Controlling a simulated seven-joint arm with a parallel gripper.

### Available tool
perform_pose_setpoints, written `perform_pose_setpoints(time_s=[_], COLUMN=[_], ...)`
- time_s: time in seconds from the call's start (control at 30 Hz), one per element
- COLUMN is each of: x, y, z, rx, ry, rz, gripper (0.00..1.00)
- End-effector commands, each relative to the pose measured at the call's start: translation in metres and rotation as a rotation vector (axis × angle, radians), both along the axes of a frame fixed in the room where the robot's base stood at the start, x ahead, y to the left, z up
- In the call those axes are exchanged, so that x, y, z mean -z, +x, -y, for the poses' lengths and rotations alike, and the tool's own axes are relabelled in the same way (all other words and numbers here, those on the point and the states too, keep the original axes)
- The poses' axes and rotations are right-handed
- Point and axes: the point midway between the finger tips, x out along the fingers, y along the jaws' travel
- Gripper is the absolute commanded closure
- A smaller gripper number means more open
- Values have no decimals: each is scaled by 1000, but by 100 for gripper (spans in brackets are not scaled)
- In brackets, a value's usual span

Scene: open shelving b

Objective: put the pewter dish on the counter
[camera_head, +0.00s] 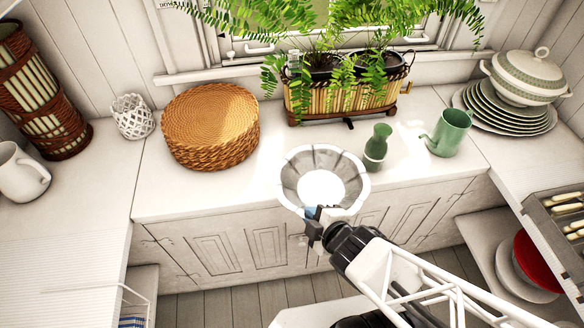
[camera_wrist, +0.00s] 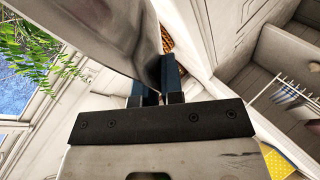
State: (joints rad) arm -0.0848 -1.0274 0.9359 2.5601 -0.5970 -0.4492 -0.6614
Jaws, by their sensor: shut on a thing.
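The pewter dish (camera_head: 347,166), grey with a fluted wall and a pale, bright centre, is at the front edge of the white counter (camera_head: 225,188) in the head view. It looks empty. My gripper (camera_head: 318,217) is shut on its near rim. In the wrist view the dish (camera_wrist: 105,28) is a large grey surface at the upper left, and my gripper's dark blue fingers (camera_wrist: 157,88) pinch its edge. The dish overlaps the counter's front edge in the picture. I cannot tell its height above the counter.
Woven mats (camera_head: 210,115) are stacked to the left. A fern planter (camera_head: 345,95) stands behind. Bare counter shows between mats and dish.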

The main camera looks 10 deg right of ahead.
Motion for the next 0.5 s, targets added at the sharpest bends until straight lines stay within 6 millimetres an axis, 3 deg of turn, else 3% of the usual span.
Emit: perform_pose_setpoints(time_s=[0.5], x=[0], y=[10], z=[-3], rx=[-5], ry=[4], rz=[-3], gripper=[100])
